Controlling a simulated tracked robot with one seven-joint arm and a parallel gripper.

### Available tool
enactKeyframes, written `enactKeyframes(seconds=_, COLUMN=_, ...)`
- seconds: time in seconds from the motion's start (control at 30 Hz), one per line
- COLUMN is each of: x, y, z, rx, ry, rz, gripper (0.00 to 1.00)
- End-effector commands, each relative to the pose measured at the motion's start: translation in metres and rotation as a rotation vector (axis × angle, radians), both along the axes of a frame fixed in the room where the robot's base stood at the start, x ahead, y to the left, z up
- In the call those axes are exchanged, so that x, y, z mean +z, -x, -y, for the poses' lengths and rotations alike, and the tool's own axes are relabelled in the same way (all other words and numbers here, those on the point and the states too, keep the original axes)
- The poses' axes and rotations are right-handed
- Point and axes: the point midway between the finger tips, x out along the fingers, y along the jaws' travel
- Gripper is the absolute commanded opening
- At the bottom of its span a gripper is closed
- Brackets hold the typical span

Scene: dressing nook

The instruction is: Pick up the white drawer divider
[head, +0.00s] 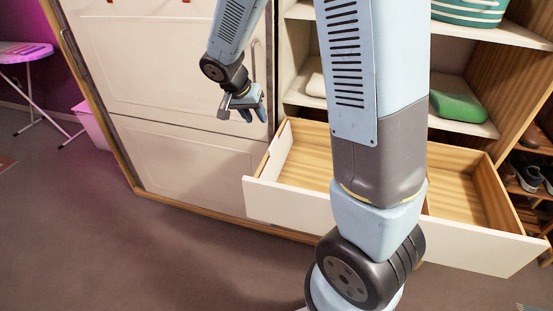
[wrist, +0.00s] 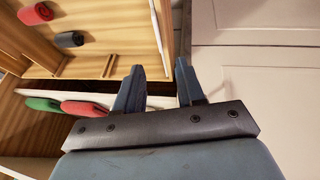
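A thin white panel, which looks like the drawer divider (head: 279,152), stands on edge along the left side of the open wooden drawer (head: 478,190). In the wrist view the divider (wrist: 156,22) appears as a narrow white strip at the top, beyond the fingertips. I cannot tell whether it touches the drawer wall. My gripper (head: 247,108) is above and to the left of the drawer, before the white cabinet front. In the wrist view my gripper (wrist: 160,68) has its two fingers apart with nothing between them. My arm hides the drawer's middle in the head view.
Rolled red (wrist: 36,14) and dark grey (wrist: 69,39) items lie in the drawer. Shelves above hold a green item (head: 457,107) and a teal basket (head: 468,10). White cabinet doors (head: 175,65) stand at left. Shoes (head: 527,172) sit at far right. Open floor lies front left.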

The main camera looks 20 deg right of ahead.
Motion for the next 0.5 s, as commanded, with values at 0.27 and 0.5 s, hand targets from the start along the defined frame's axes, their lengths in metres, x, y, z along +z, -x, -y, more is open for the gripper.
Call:
enactKeyframes(seconds=0.27, x=-0.034, y=-0.007, z=0.013, rx=-0.006, ry=0.004, rz=-0.003, gripper=0.38)
enactKeyframes(seconds=0.5, x=-0.068, y=-0.015, z=0.027, rx=-0.004, ry=0.004, rz=-0.002, gripper=0.38)
